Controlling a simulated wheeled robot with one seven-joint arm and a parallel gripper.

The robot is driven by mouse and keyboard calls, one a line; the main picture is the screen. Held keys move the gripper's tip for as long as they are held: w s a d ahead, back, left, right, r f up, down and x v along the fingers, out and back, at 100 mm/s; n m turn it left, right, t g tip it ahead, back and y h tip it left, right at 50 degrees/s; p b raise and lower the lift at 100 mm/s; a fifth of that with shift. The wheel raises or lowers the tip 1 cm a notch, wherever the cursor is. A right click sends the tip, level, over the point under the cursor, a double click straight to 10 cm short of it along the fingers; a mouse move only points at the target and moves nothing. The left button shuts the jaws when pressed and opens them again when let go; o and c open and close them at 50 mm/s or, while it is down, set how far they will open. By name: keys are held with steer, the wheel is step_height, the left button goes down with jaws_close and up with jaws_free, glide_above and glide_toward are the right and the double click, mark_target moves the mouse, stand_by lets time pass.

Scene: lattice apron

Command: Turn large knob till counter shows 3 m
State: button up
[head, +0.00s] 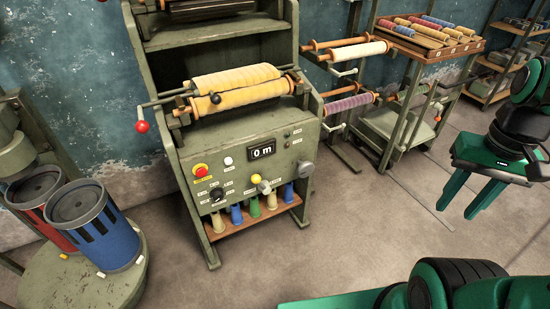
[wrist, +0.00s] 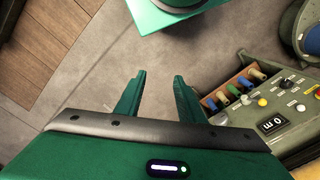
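The counter (head: 262,151) on the green machine's front panel reads 0 m. It also shows, turned over, in the wrist view (wrist: 272,124). A smaller black knob (head: 217,194) is at the panel's lower left, and a light grey knob (head: 265,187) is right of centre. Labels are too small to read, so I cannot be sure which is the task's knob. My gripper (head: 456,212) is open and empty, well right of the machine, touching nothing. Its spread fingers show in the wrist view (wrist: 159,76).
The panel also carries a red button (head: 201,170) and a yellow button (head: 256,179). A red-balled lever (head: 142,126) sticks out at left. Coloured cones stand on the machine's low shelf (head: 229,228). A spool rack (head: 405,110) stands behind. Floor between gripper and machine is clear.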

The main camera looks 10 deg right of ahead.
steer(key=o, duration=1.1)
steer(key=w+f+n, duration=0.1)
steer(key=w, duration=0.1)
steer(key=w+f+n, duration=0.1)
steer(key=w, duration=0.1)
steer(key=w+f+n, duration=0.1)
steer(key=w, duration=0.1)
steer(key=shift+w+f, duration=0.15)
steer(key=shift+w, duration=0.2)
steer(key=shift+c, duration=0.2)
steer(key=n+t+y, duration=0.6)
steer(key=t, duration=0.6)
glide_toward(308, 171)
steer(key=shift+t+h, duration=0.3)
steer(key=x, duration=1.1)
steer(key=shift+a+f, duration=0.25)
steer(key=shift+a, duration=0.15)
